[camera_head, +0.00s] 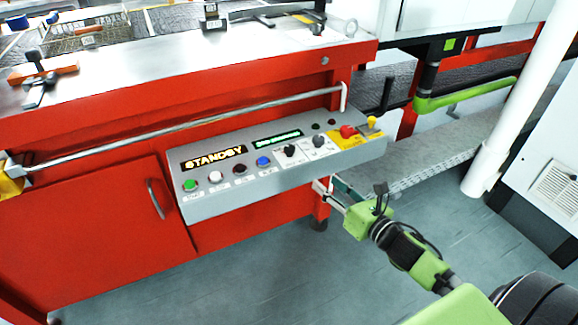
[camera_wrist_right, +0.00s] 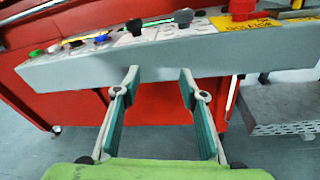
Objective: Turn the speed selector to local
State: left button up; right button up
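The grey control panel (camera_head: 240,190) is mounted on the front of the red machine. Two black selector knobs, a left one (camera_head: 290,151) and a right one (camera_head: 318,141), sit on white plates there. The left knob (camera_wrist_right: 134,27) and right knob (camera_wrist_right: 184,17) also show in the right wrist view. Their labels are too small to read, so I cannot tell which is the speed selector. My right gripper (camera_head: 328,190) is below the panel's front edge. In the right wrist view its green-padded fingers (camera_wrist_right: 158,80) are apart with nothing between them. My left gripper is out of view.
A red emergency button (camera_head: 347,131) on a yellow plate is right of the knobs. Green, white, dark and blue buttons (camera_head: 263,161) are to their left. A display reads STANDBY (camera_head: 214,157). A metal rail (camera_head: 200,120) runs behind the panel. Open floor lies in front.

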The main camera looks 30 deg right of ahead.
aim_at(293, 152)
notch_tip(293, 152, up, 5)
jog(key=a+n+t+y, duration=0.1)
jog(key=a+n, duration=0.2)
jog(key=n, duration=0.1)
jog(key=w, duration=0.4)
jog(key=w+a+b, duration=0.1)
jog(key=w, duration=0.3)
jog(key=w+a+b, duration=0.1)
jog(key=w, duration=0.3)
jog(key=shift+f, duration=0.1)
jog(key=shift+w+a, duration=0.2)
jog(key=shift+w, duration=0.55)
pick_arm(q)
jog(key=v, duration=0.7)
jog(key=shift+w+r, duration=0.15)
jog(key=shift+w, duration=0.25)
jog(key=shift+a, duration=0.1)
pick_arm(e)
grip_shut()
